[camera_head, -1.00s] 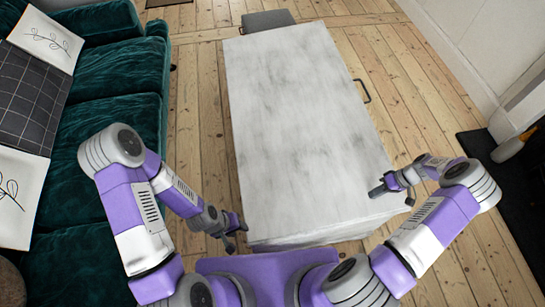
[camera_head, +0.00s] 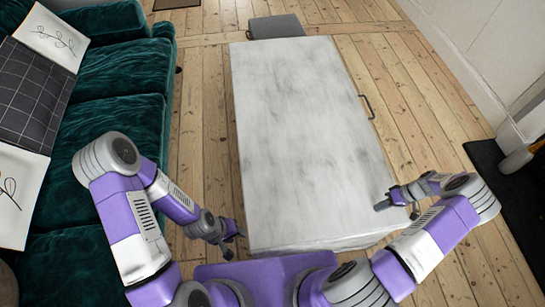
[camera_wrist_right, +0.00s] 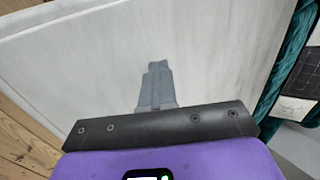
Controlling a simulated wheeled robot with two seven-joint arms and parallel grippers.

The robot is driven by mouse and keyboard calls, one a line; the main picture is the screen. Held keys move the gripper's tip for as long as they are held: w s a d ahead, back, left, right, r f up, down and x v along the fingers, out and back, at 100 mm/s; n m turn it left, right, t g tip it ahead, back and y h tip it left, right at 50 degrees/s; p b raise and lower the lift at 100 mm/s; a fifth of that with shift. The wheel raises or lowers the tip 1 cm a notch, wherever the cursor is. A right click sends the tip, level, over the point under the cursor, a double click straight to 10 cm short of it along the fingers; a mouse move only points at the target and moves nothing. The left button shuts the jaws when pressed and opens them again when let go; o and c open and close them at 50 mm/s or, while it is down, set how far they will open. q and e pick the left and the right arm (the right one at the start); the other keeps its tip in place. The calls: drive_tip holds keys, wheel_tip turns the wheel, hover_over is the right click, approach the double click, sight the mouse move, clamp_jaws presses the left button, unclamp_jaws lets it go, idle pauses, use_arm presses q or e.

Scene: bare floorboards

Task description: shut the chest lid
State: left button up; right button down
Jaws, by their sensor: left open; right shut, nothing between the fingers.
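The chest (camera_head: 300,130) is a long white, marbled box in the middle of the head view. Its lid (camera_head: 305,170) lies flat across the top and looks down or nearly down; I cannot tell whether a small gap is left. My right gripper (camera_head: 382,206) is shut and empty, over the lid's near right corner. In the right wrist view its closed fingers (camera_wrist_right: 157,72) point at the white surface (camera_wrist_right: 215,55); I cannot tell whether they touch. My left gripper (camera_head: 233,244) is open and empty, just left of the chest's near left corner.
A green sofa (camera_head: 115,100) with cushions runs along the left. A dark handle (camera_head: 368,106) juts from the chest's right side. A grey object (camera_head: 275,26) stands behind the chest. Bare floorboards (camera_head: 425,100) lie to the right, then a white wall and a dark mat (camera_head: 500,180).

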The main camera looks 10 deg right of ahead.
drive_tip(key=shift+s+a+f, duration=0.1)
drive_tip(key=shift+s+f, duration=0.15)
drive_tip(key=shift+f, duration=0.25)
drive_tip(key=shift+s+a+f, duration=0.1)
drive_tip(key=shift+s+f, duration=0.1)
drive_tip(key=shift+f, duration=0.3)
drive_tip(key=r+p, duration=0.1)
drive_tip(key=r, duration=0.1)
drive_tip(key=r+p, duration=0.3)
drive_tip(key=shift+w+d+r, duration=0.25)
drive_tip(key=shift+w+r, duration=0.05)
drive_tip(key=d+r, duration=0.5)
drive_tip(key=d, duration=0.3)
drive_tip(key=shift+w+d+p, duration=0.3)
drive_tip(key=shift+d, duration=0.1)
